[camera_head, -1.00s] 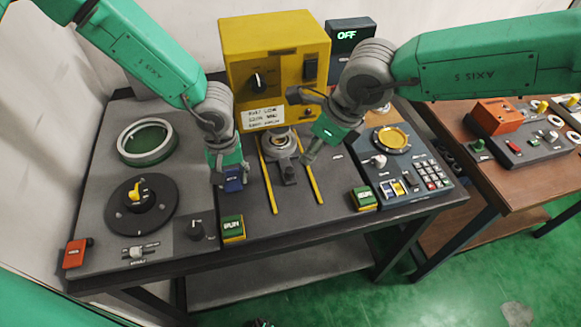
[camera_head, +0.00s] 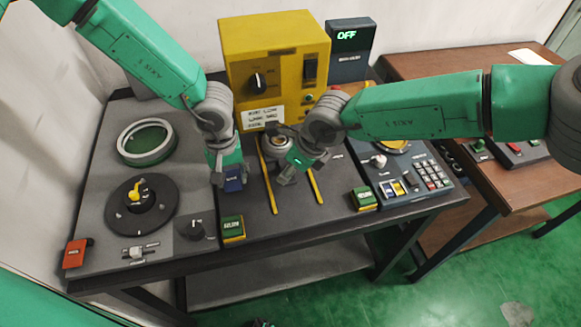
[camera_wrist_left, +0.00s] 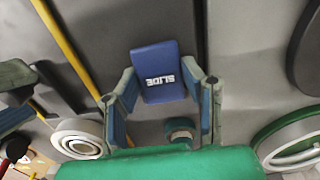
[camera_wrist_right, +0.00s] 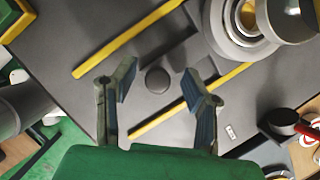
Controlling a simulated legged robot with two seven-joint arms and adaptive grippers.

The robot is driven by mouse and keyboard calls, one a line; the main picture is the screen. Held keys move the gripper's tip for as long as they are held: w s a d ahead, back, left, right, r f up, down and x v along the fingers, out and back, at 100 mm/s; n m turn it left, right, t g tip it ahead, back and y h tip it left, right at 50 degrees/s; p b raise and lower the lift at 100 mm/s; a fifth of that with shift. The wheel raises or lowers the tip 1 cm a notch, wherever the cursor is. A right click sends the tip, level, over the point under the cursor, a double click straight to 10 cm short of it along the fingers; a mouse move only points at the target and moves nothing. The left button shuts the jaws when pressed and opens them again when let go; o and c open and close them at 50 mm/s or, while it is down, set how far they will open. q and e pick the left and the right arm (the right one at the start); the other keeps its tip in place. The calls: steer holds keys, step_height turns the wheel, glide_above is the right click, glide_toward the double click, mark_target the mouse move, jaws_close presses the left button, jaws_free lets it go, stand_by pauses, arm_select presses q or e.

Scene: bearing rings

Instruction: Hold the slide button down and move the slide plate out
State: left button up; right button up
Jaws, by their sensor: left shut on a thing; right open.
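The blue slide button (camera_head: 234,184) is on the console to the left of the yellow rails. In the left wrist view the button (camera_wrist_left: 158,80) reads SLIDE and lies between the fingers. My left gripper (camera_head: 231,177) is shut on it. The slide plate (camera_wrist_right: 178,58) lies between the rails, with a dark round knob (camera_wrist_right: 157,79) on it. In the head view my right gripper (camera_head: 290,177) covers most of the plate. In the right wrist view it is open, with the knob between and beyond its fingertips; contact cannot be told.
Yellow rails (camera_head: 268,188) flank the plate. A metal ring fixture (camera_wrist_right: 235,30) is at the plate's far end, near the yellow box (camera_head: 275,60). Green buttons (camera_head: 233,228) are near the front edge. A keypad panel (camera_head: 412,185) is at right.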

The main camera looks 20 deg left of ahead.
arm_select(q)
steer(key=shift+r, duration=0.1)
arm_select(e)
jaws_close()
arm_select(q)
steer(key=shift+w, duration=0.1)
arm_select(e)
steer(key=shift+d, duration=0.1)
arm_select(q)
steer(key=shift+a, duration=0.25)
arm_select(e)
steer(key=s+d, duration=0.2)
steer(key=s, duration=0.2)
steer(key=s+d, duration=0.3)
steer(key=s, duration=0.1)
steer(key=s+d, duration=0.2)
steer(key=s, duration=0.2)
steer(key=shift+s+d+r, duration=0.15)
steer(key=shift+s+d, duration=0.1)
steer(key=shift+d, duration=0.1)
